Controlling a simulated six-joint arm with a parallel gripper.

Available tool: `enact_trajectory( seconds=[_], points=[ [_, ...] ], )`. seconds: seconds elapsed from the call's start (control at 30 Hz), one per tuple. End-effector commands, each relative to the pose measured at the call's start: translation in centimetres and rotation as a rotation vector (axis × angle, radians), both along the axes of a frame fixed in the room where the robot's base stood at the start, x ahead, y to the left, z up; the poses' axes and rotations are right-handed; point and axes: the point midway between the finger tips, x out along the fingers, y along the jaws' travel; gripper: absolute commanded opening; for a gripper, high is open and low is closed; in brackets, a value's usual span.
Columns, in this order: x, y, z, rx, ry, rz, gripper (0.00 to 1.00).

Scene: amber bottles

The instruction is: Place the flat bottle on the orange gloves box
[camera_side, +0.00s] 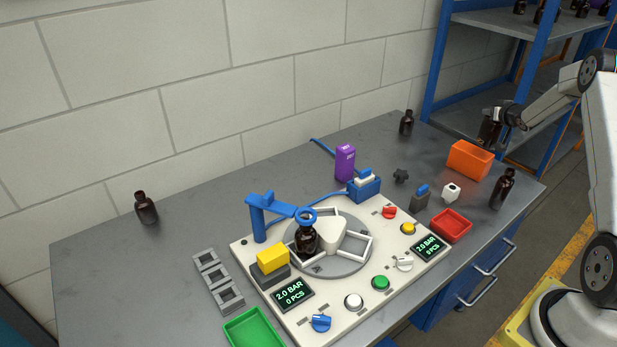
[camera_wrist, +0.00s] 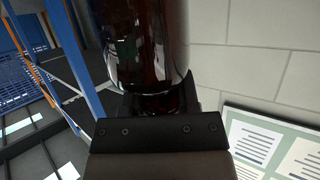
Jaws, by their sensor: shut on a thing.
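My gripper (camera_side: 497,116) is shut on a dark amber bottle (camera_side: 488,132), in the air above the table's far right end. The wrist view shows this bottle (camera_wrist: 150,45) large and close, with its neck between the jaws (camera_wrist: 158,105). Whether its body is flat or round is hard to tell. The orange box (camera_side: 470,160) stands on the table, below and a little left of the held bottle, and apart from it. No bottle stands on the orange box.
Other dark bottles stand at the right edge (camera_side: 503,188), the back (camera_side: 406,123) and the left (camera_side: 146,208). A red tray (camera_side: 451,226), purple box (camera_side: 345,163) and machine (camera_side: 350,300) occupy the table. A blue shelf frame (camera_side: 440,65) rises behind my gripper.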

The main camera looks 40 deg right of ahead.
Motion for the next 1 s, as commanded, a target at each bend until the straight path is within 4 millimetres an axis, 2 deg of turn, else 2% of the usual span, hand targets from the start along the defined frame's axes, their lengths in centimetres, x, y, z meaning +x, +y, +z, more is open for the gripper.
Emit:
enact_trajectory(
  seconds=[0.37,0.83,0.87,0.9,0.97,1.0],
  points=[
    [0.3,-0.3,-3.3,0.0,0.0,0.0,0.0],
    [0.3,-0.3,-3.8,-0.002,0.0,-0.001,0.0],
    [0.2,-0.3,-3.9,-0.001,0.001,-0.001,0.43],
    [0.2,-0.3,-3.8,-0.001,0.001,-0.001,0.55],
    [0.2,-0.3,-3.8,-0.001,0.001,-0.001,0.74],
    [0.2,-0.3,-3.8,-0.001,0.001,-0.001,0.75]
  ],
)
